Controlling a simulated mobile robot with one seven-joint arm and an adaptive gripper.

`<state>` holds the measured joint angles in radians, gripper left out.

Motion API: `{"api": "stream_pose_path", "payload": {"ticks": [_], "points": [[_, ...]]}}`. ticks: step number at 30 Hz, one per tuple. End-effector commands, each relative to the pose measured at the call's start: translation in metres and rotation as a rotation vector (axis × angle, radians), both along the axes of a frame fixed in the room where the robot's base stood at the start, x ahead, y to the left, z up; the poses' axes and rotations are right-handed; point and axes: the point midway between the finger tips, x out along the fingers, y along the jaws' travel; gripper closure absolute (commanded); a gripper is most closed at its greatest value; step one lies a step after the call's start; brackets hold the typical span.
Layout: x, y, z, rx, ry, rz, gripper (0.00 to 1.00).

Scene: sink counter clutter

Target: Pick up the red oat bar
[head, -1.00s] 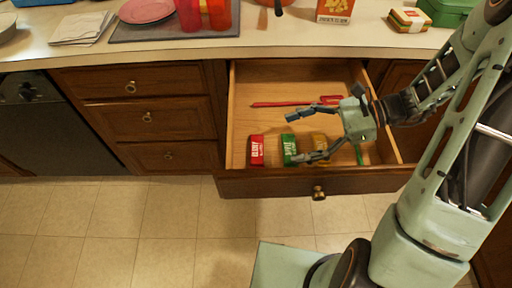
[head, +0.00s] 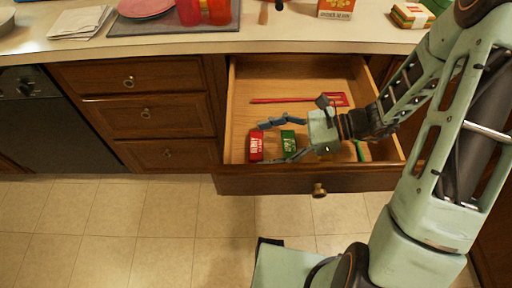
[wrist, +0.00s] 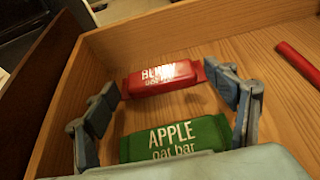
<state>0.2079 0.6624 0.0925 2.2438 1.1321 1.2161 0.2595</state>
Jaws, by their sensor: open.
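The red oat bar (head: 256,146), labelled as berry, lies in the open drawer (head: 240,111) near its left wall. In the wrist view the red bar (wrist: 163,79) lies between and just beyond the two fingertips. My gripper (head: 266,142) is open and empty, inside the drawer and reaching left. The green apple oat bar (head: 288,141) lies right of the red one, partly under my gripper. It also shows in the wrist view (wrist: 176,138), nearer the palm between the fingers. Whether the fingers touch the red bar cannot be told.
A red flat utensil (head: 335,100) lies at the drawer's back. A green item (head: 362,151) lies at the right, partly behind my arm. The drawer walls surround the bars closely at left and front. The counter above holds red cups (head: 219,12) and a box (head: 336,9).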

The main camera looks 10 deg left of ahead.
Motion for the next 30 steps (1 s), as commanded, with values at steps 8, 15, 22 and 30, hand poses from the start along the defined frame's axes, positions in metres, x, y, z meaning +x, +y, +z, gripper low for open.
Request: {"api": "stream_pose_path", "payload": {"ticks": [8,15,22,30], "points": [[-0.001,0.007,-0.003,0.000,0.001,-0.001,0.22],[-0.001,0.007,-0.003,0.000,0.000,-0.001,0.43],[-0.001,0.007,-0.002,0.000,0.000,-0.001,0.52],[-0.001,0.007,0.009,0.000,-0.003,-0.001,0.52]]}}
